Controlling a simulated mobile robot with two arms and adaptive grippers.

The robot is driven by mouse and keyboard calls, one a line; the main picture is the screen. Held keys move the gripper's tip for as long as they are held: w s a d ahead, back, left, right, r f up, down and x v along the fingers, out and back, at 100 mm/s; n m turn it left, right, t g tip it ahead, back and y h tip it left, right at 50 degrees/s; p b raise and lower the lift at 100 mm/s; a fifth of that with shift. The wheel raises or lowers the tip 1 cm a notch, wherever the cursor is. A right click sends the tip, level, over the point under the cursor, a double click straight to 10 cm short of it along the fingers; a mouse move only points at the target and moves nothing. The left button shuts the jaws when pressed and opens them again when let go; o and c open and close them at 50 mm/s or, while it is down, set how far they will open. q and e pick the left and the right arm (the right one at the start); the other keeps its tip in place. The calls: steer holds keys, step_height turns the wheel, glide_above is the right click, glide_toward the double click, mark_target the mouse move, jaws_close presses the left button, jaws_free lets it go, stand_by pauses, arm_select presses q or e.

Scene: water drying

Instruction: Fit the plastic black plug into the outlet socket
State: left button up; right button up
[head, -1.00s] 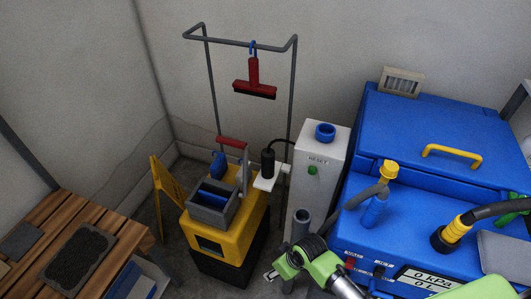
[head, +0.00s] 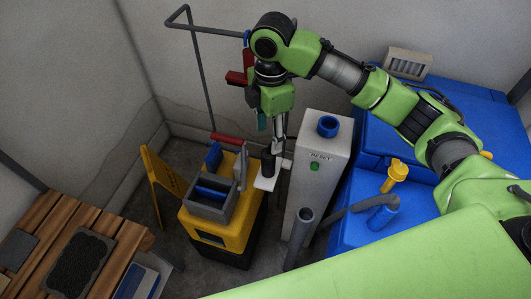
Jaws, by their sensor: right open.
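The black plug (head: 268,166) stands upright on a small white shelf (head: 267,184) between the yellow cart and the white RESET box. My right gripper (head: 277,146) points down just above and slightly right of the plug. It is open, and its fingers partly overlap the plug's top in the picture, so I cannot tell whether they touch it. The plug's cable is mostly hidden behind the gripper. I cannot clearly make out the outlet socket; a beige slotted panel (head: 408,63) is on the back wall. My left gripper is not in view.
The white RESET box (head: 327,150) with a blue ring stands close right of the plug. The yellow cart (head: 222,228) with a grey wringer is at left. A metal frame (head: 200,75) with a red squeegee rises behind. A blue machine (head: 355,225) fills the right.

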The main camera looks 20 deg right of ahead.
mark_target(270, 154)
steer(key=shift+d, duration=0.2)
step_height(270, 154, down, 7)
steer(key=shift+f+p, duration=0.1)
steer(key=shift+p, duration=0.45)
steer(key=shift+f, duration=0.45)
steer(key=f, duration=0.1)
steer(key=f+p, duration=0.1)
steer(key=f, duration=0.2)
steer(key=shift+w+a+f+p, duration=0.1)
steer(key=shift+w+f+p, duration=0.15)
steer(key=shift+p, duration=0.1)
steer(key=shift+f, duration=0.3)
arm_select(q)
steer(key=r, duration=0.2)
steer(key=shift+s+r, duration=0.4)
arm_select(e)
steer(key=c, duration=1.2)
